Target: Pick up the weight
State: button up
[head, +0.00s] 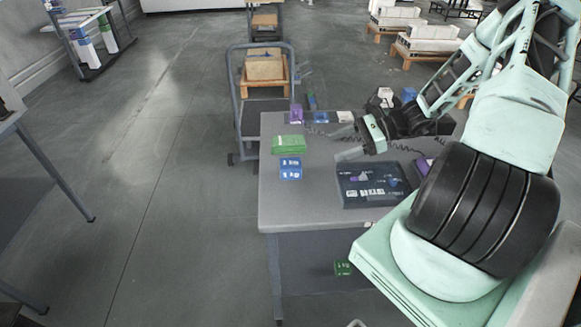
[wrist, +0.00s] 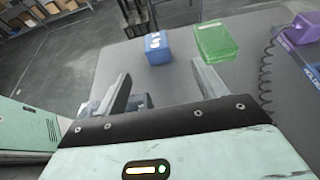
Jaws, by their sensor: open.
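A blue block with white lettering (head: 291,168) sits on the left part of the grey table and looks like a weight. A green block (head: 289,144) lies just behind it. In the wrist view the blue block (wrist: 157,47) and the green block (wrist: 215,42) are side by side beyond the fingertips. I cannot tell for certain which block is the weight. My gripper (wrist: 163,85) is open, with nothing between its fingers. In the head view my gripper (head: 352,146) is over the table, to the right of both blocks and apart from them.
A dark box or panel with pictures (head: 370,185) lies at the table's front right. A purple item (head: 296,114) and a blue item (head: 320,118) stand along the back edge. A coiled cord (wrist: 267,75) lies near the green block. A cart (head: 262,105) stands behind the table (head: 300,210).

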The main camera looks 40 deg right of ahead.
aim_at(294, 162)
jog(key=p+x, duration=0.2)
jog(key=x, duration=0.9)
jog(key=shift+a, duration=0.2)
jog(key=p+x, duration=0.1)
jog(key=x, duration=0.1)
jog(key=p+x, duration=0.1)
jog(key=x, duration=0.1)
jog(key=shift+s+a, duration=0.1)
jog(key=shift+a, duration=0.35)
jog(key=shift+w+a+f, duration=0.25)
jog(key=shift+a+f, duration=0.05)
jog(key=shift+a, duration=0.05)
grip_shut()
